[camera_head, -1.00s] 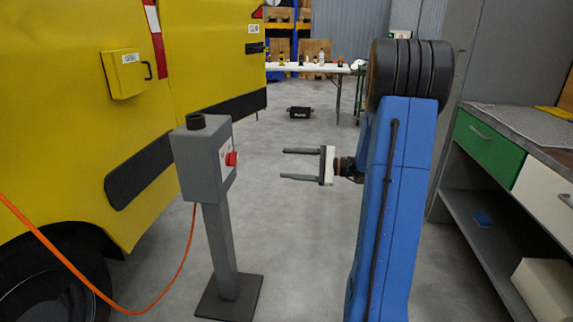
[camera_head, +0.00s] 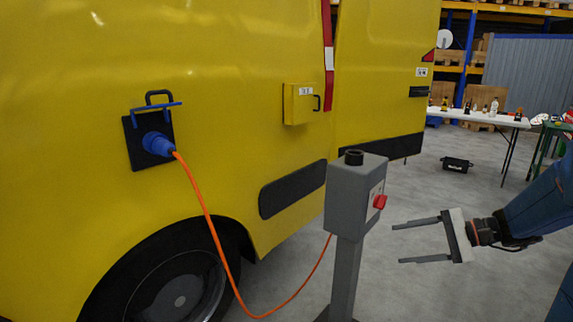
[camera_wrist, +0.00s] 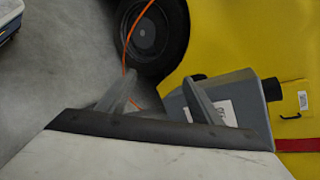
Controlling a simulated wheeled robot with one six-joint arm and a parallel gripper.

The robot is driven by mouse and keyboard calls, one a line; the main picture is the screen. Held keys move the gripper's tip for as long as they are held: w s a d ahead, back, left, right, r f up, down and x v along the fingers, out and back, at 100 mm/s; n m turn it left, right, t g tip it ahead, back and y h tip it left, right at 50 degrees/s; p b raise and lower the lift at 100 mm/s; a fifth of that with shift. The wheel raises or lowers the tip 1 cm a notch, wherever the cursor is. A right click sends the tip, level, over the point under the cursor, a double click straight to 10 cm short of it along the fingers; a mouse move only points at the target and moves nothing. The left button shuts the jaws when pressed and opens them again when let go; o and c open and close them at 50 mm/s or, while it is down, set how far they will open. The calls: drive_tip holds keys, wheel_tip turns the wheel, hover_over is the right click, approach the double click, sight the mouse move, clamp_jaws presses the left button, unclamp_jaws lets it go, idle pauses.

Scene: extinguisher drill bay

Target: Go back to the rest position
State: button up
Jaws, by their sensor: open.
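My gripper (camera_head: 422,240) is open and empty in the head view. Its two fingers point left toward the grey post box (camera_head: 352,200), which has a red switch (camera_head: 380,202) on its side, and there is a gap between them. In the wrist view the gripper's fingers (camera_wrist: 165,100) stand apart, with the grey box (camera_wrist: 240,100) behind the right one. The blue plug (camera_head: 157,144) sits in the socket on the yellow van (camera_head: 230,80), with an orange cable (camera_head: 212,228) hanging from it toward the post.
A white table (camera_head: 490,117) with several small items stands at the back right. A black case (camera_head: 457,164) lies on the floor before it. The van's wheel (camera_head: 175,280) is at lower left.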

drive_tip(key=s+a+f+n+g+h, duration=0.1)
drive_tip(key=s+a+n+g+h, duration=0.2)
drive_tip(key=s, duration=0.4)
drive_tip(key=s+a+f+n+g+h, duration=0.1)
drive_tip(key=s+a+n+h, duration=0.1)
drive_tip(key=s+a, duration=0.35)
drive_tip(key=s+d+n+t+h, duration=0.3)
drive_tip(key=s+d+n+h, duration=0.2)
drive_tip(key=s, duration=0.6)
drive_tip(key=shift+s+f+n+t+h, duration=0.25)
drive_tip(key=shift+n+t+h, duration=0.15)
drive_tip(key=shift+n+h, duration=0.7)
